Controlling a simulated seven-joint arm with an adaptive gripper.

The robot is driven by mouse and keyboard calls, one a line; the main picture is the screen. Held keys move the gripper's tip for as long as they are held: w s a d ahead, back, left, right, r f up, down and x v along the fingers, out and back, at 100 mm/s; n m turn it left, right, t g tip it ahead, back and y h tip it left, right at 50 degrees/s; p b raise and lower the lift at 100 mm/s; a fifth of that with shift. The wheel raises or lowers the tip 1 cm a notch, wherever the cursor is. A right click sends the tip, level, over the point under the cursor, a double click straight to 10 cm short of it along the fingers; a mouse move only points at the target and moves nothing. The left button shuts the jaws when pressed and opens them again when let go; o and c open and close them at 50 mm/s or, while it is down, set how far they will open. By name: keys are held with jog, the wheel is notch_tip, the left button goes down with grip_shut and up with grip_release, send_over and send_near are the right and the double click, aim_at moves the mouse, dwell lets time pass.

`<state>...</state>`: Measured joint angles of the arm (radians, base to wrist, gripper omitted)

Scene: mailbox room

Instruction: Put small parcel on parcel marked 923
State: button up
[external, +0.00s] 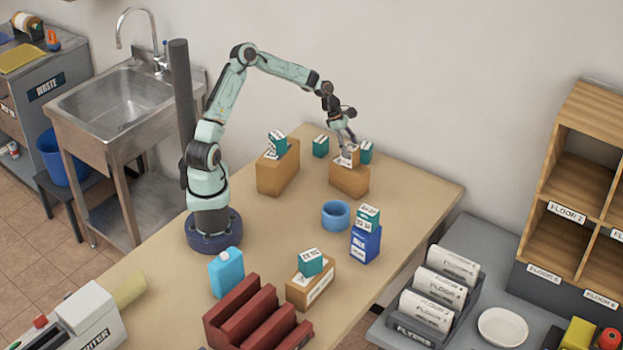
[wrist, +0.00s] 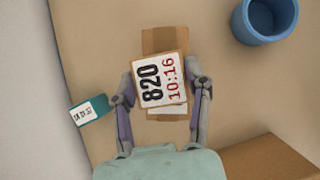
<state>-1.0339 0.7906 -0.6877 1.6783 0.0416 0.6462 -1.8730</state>
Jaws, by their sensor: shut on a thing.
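My gripper (external: 348,146) is shut on a small parcel (external: 350,158), with one finger on each side of it. In the wrist view my gripper (wrist: 160,77) frames this small parcel (wrist: 160,80), whose white label reads 820 and 10:16. Right below it is a larger brown parcel (external: 349,183), which also shows in the wrist view (wrist: 164,40) past the small parcel's edge. I cannot tell whether the two touch. The brown parcel's own label is mostly covered. I cannot read 923 on any parcel.
A teal box (wrist: 90,112) stands close left of my gripper in the wrist view. A blue cup (external: 336,215) and a blue carton (external: 366,243) stand nearer. Other brown parcels (external: 278,176) (external: 311,288) carry teal boxes. A dark red rack (external: 250,318) is in front.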

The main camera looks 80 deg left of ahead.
jog(key=shift+f, duration=0.1)
jog(key=o, duration=1.2)
jog(key=v, duration=1.2)
jog(key=s+d+m+g+y, duration=0.25)
jog(key=s+d+m, duration=0.25)
jog(key=d+m, duration=0.3)
jog(key=s+d+m, duration=0.3)
jog(key=s+m, duration=0.3)
jog(key=s, duration=0.1)
jog(key=s+d+m+g+y, duration=0.1)
jog(key=s+d+m, duration=0.2)
jog(key=s+m, duration=0.3)
jog(key=s+d+r+m+g+y, duration=0.1)
jog(key=s+d+m, duration=0.2)
jog(key=s+m, duration=0.3)
jog(key=shift+s+d, duration=0.3)
jog(key=shift+s, duration=0.55)
